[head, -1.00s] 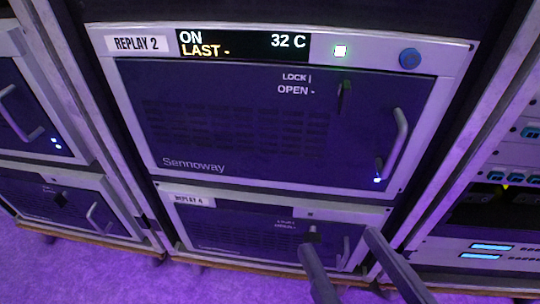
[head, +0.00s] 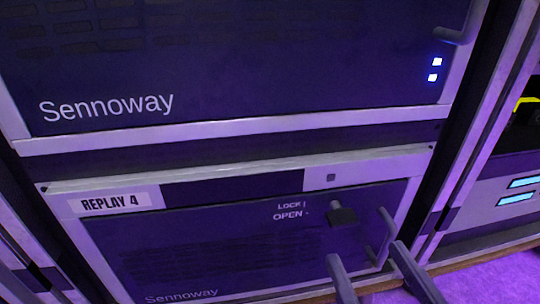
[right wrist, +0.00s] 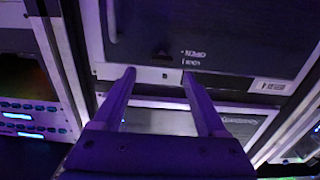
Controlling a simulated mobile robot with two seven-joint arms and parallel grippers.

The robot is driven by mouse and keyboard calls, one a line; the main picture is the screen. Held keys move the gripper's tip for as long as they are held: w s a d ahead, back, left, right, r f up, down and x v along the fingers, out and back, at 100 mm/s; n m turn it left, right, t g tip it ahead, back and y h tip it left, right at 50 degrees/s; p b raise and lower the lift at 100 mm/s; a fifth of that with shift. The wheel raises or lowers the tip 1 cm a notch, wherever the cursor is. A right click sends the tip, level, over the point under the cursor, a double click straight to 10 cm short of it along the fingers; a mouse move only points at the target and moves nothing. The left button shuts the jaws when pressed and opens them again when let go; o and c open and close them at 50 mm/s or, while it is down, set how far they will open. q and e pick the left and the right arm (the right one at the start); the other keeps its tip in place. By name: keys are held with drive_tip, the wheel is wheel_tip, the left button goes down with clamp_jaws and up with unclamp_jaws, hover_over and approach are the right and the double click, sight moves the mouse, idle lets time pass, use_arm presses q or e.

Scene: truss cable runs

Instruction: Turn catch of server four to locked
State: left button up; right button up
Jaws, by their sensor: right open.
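Server four is the lower unit with the label REPLAY 4 (head: 108,202). Its dark catch (head: 342,215) sits right of the LOCK and OPEN marks; its black bar seems to lie crosswise, level with OPEN. The catch also shows in the upside-down right wrist view (right wrist: 162,55), beyond the fingertips. My right gripper (head: 366,252) is open and empty in front of the server, below and slightly right of the catch in the head view. In the right wrist view the fingers (right wrist: 158,73) spread on either side of the catch's line, apart from it. My left gripper is not in view.
The server's handle (head: 386,238) stands out just right of the catch, close to my right gripper's fingers. The upper Sennoway server (head: 250,125) is directly above, with its own handle (head: 462,30). Rack posts flank both; purple floor shows below.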

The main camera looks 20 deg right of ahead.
sight(346, 224)
drive_tip(key=b+x, duration=0.1)
drive_tip(key=x, duration=0.4)
drive_tip(key=shift+a+b, duration=0.15)
drive_tip(key=shift+b, duration=0.15)
drive_tip(key=shift+w, duration=0.55)
drive_tip(key=c, duration=0.4)
clamp_jaws()
